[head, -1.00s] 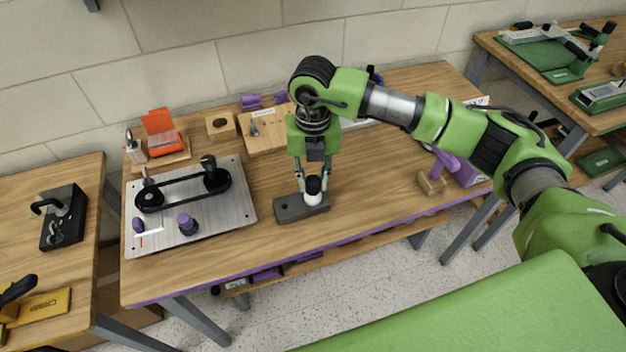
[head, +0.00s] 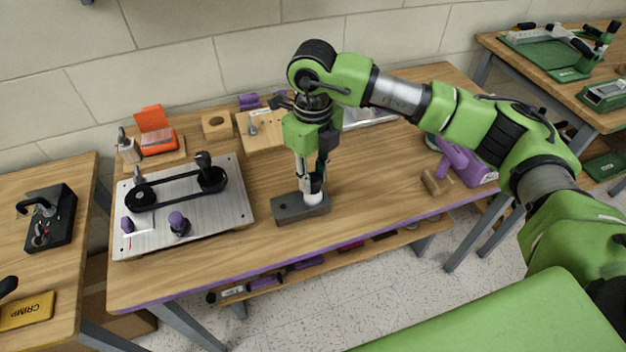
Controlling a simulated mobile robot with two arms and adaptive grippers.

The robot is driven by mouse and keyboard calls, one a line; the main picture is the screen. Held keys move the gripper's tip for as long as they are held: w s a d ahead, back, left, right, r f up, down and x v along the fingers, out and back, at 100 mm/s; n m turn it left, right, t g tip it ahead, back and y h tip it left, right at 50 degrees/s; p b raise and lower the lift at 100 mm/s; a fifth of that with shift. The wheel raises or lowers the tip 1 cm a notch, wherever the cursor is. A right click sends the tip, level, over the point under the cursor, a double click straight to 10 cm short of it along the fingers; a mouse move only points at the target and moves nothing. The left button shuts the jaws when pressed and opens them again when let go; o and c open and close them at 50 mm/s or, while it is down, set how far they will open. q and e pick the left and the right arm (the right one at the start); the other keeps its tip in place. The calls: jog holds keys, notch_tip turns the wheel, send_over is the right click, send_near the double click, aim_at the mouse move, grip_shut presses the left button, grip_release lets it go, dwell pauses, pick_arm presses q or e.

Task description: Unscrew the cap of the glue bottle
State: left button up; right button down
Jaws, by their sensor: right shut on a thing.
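The glue bottle (head: 312,198) is small and white and stands upright in a dark grey block (head: 290,213) on the wooden table. Its black cap, visible a moment ago, is now mostly hidden between the fingers. My right gripper (head: 313,184) points straight down over the bottle and is shut on the cap at its top. The white body shows just below the fingertips. My left gripper is not in view.
A metal plate (head: 150,236) with a black belt around two pulleys lies to the left. Behind stand an orange box (head: 158,141), wooden blocks (head: 216,124) and a small white bottle (head: 129,150). A purple tool (head: 462,165) lies to the right. Table front is clear.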

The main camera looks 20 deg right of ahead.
jog(key=shift+f+n+b, duration=0.2)
jog(key=shift+n+b, duration=0.7)
jog(key=shift+n, duration=0.1)
jog(key=shift+n+b, duration=0.35)
jog(key=shift+n, duration=0.25)
jog(key=shift+r+n, duration=0.15)
jog(key=shift+n, duration=0.45)
jog(key=c, duration=1.6)
grip_release()
jog(key=shift+c, duration=0.2)
